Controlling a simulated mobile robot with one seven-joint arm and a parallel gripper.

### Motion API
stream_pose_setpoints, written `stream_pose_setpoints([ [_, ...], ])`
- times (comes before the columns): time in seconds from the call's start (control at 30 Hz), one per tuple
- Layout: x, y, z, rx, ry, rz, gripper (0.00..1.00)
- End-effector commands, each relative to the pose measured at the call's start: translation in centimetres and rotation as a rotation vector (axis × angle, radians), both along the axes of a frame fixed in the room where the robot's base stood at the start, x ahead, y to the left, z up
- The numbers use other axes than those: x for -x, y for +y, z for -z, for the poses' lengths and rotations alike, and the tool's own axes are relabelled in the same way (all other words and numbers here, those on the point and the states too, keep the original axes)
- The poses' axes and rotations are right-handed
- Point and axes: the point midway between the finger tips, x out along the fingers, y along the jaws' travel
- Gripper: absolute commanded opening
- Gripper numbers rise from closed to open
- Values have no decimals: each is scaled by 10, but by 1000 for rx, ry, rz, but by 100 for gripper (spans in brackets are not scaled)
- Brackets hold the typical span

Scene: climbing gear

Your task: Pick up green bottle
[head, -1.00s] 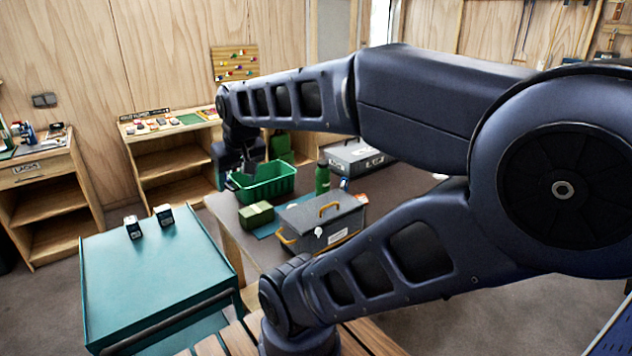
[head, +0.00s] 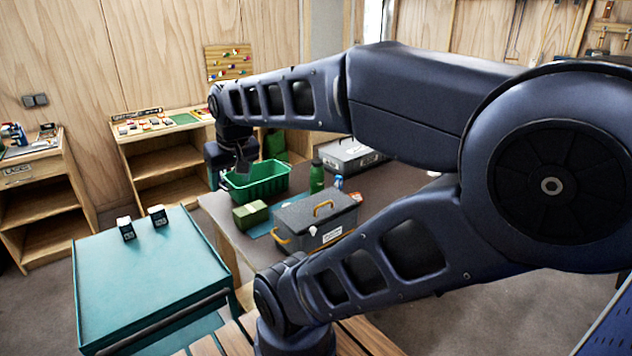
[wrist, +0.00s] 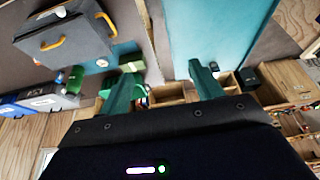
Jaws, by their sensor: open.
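The green bottle (head: 317,176) stands upright on the dark table, behind the grey toolbox and right of the green basket. It also shows in the wrist view (wrist: 75,78), left of my fingers. My gripper (head: 243,170) is at the left end of the green basket (head: 262,184), left of the bottle and apart from it. In the wrist view my gripper (wrist: 160,85) has its two green-looking fingers spread with nothing held between them.
A grey toolbox (head: 316,222) with yellow handles stands in front of the bottle. A green box (head: 250,214) sits left of it. Another grey case (head: 350,155) lies behind. A small blue bottle (head: 338,183) stands close to the bottle's right. A teal cabinet (head: 150,275) is at front left.

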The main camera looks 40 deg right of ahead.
Motion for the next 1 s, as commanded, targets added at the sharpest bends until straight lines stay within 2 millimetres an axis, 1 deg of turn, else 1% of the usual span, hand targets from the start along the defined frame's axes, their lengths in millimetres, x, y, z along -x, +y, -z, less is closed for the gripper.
stream_pose_setpoints([
  [0.03,0,0,0,0,0,0,75],
  [0.1,0,0,0,0,0,0,86],
  [0.37,-1,0,0,0,0,1,86],
  [0.47,-7,-2,-2,-5,2,8,86],
  [0.57,-23,-9,-6,-16,3,26,86],
  [0.77,-74,-36,-13,-47,7,85,86],
  [0.8,-85,-42,-14,-51,6,97,86],
  [0.87,-101,-53,-14,-59,6,116,86],
  [1.0,-137,-82,-12,-73,4,165,86],
])
